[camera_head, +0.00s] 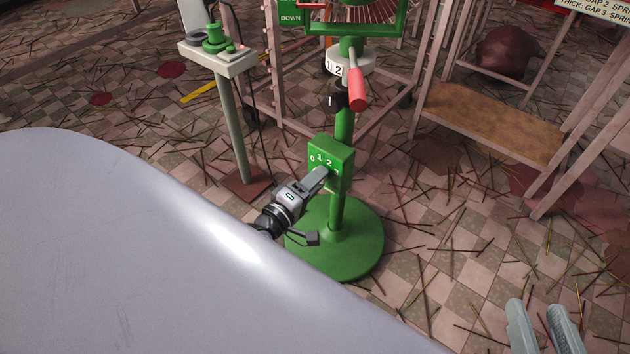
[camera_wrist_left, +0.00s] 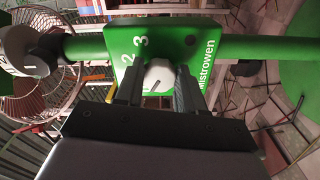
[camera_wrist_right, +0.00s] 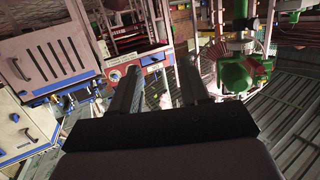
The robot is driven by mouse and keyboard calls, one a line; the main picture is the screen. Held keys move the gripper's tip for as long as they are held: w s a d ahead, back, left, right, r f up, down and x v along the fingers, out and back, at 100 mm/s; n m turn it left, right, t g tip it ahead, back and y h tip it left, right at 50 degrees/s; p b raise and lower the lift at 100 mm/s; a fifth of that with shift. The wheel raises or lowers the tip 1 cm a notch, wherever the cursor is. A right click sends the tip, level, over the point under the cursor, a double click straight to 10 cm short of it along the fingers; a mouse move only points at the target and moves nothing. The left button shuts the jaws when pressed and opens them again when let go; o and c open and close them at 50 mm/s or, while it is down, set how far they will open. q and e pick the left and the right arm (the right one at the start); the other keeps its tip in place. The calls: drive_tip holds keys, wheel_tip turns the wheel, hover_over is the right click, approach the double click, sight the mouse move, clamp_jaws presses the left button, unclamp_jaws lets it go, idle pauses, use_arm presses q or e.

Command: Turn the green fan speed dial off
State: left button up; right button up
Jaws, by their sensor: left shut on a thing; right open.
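The green fan's control box (camera_head: 331,158) sits on its green post and is marked 0, 1, 2 and more. In the left wrist view the green box (camera_wrist_left: 120,40) shows the digits 2 and 3. Its white round dial (camera_wrist_left: 158,72) has a thin dark pointer line. My left gripper (camera_head: 325,173) is at the box's front face, its fingers on either side of the dial and shut on it. In the head view my fingers hide the dial. My right gripper (camera_head: 542,322) is open and empty at the lower right, away from the fan.
The fan's round green base (camera_head: 355,265) stands on a tiled floor strewn with thin sticks. A red-handled lever (camera_head: 356,90) is higher on the post. A pedestal with a green button (camera_head: 215,38) stands to the left. A wooden rack (camera_head: 490,125) is at the right.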

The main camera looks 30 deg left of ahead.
drive_tip(key=shift+f, duration=0.1)
use_arm(q)
drive_tip(key=o, duration=1)
drive_tip(key=shift+o, duration=0.2)
drive_tip(key=s+p, duration=0.2)
drive_tip(key=s, duration=0.5)
drive_tip(key=shift+s+a, duration=0.15)
drive_tip(key=shift+a, duration=0.1)
use_arm(e)
drive_tip(key=shift+w+a+f+m+g, duration=0.2)
drive_tip(key=shift+w+a+m+g, duration=0.25)
drive_tip(key=shift+a, duration=0.2)
drive_tip(key=shift+s, duration=0.1)
